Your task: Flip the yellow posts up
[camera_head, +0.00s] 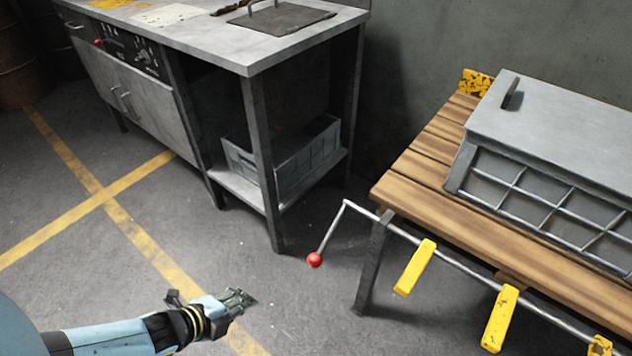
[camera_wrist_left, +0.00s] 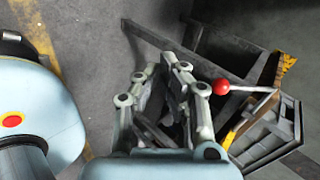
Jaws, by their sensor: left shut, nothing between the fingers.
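Yellow posts hang from a metal rod along the front of a wooden bench: one post (camera_head: 415,267), another post (camera_head: 500,318), and a third at the lower right edge (camera_head: 600,346), partly cut off. They slant downward. The rod ends at the left in a bent crank handle with a red ball knob (camera_head: 315,260); the knob also shows in the left wrist view (camera_wrist_left: 221,87), just right of the fingers. My left gripper (camera_head: 246,300) is shut and empty, low and left of the knob, apart from it. Its fingers show in the left wrist view (camera_wrist_left: 165,75). My right gripper is not in view.
The wooden bench (camera_head: 425,150) carries a grey metal crate (camera_head: 560,120) with a barred side. A steel workbench (camera_head: 200,35) stands at the back left, with a grey crate (camera_head: 318,160) on its lower shelf. The floor between them is clear, with yellow lines.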

